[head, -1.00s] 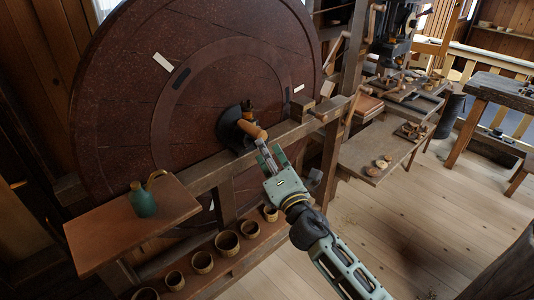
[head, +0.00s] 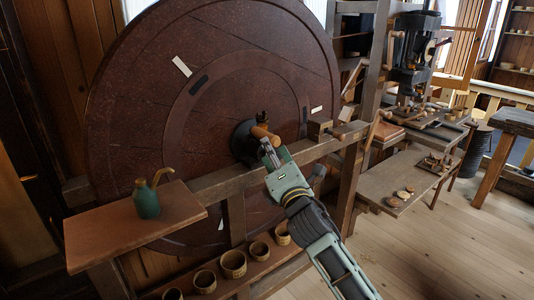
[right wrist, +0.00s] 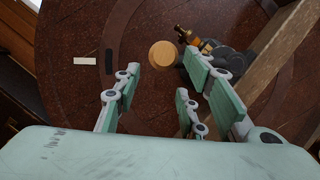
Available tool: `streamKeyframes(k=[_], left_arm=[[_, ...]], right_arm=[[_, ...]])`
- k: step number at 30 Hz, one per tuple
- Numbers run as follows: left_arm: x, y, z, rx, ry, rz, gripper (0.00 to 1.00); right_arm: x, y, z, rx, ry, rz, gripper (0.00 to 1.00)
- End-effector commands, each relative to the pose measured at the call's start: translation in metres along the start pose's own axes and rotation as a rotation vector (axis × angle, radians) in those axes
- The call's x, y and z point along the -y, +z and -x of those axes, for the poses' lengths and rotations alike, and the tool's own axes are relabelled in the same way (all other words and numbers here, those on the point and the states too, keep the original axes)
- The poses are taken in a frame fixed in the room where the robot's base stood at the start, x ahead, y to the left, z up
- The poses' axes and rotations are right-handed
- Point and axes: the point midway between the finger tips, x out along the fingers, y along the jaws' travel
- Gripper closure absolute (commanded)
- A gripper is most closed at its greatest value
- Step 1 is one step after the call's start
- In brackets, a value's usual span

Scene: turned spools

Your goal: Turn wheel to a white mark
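The large dark-red wheel (head: 140,110) stands upright. A white mark (head: 182,66) lies at its upper left, beside a black mark (head: 199,84) on the inner ring. Another white mark (head: 316,110) is at the right, and a small pale one (head: 221,224) low down. A wooden handle (head: 265,135) sticks out near the dark hub. My right gripper (head: 268,151) is at the handle. In the right wrist view its fingers (right wrist: 160,75) are spread, with the handle's round end (right wrist: 163,54) by the fingertips; contact cannot be told. My left gripper is out of view.
A wooden beam (head: 225,181) crosses in front of the wheel, with a wooden block (head: 319,127) on it. A shelf at the left (head: 110,235) holds a green bottle (head: 146,202). Several cups stand on a low ledge (head: 258,271). The floor (head: 420,245) at the right is open.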

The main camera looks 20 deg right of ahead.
Motion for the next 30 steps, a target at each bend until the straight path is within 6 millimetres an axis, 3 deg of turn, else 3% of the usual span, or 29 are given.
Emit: streamKeyframes(k=[18,30], left_arm=[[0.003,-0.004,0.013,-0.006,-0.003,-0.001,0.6],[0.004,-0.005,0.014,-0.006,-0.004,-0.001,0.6]], right_arm=[[-0.003,0.001,-0.072,-0.001,0.0,0.001,0.62],[-0.002,0.0,-0.079,-0.001,0.001,0.002,0.62]])
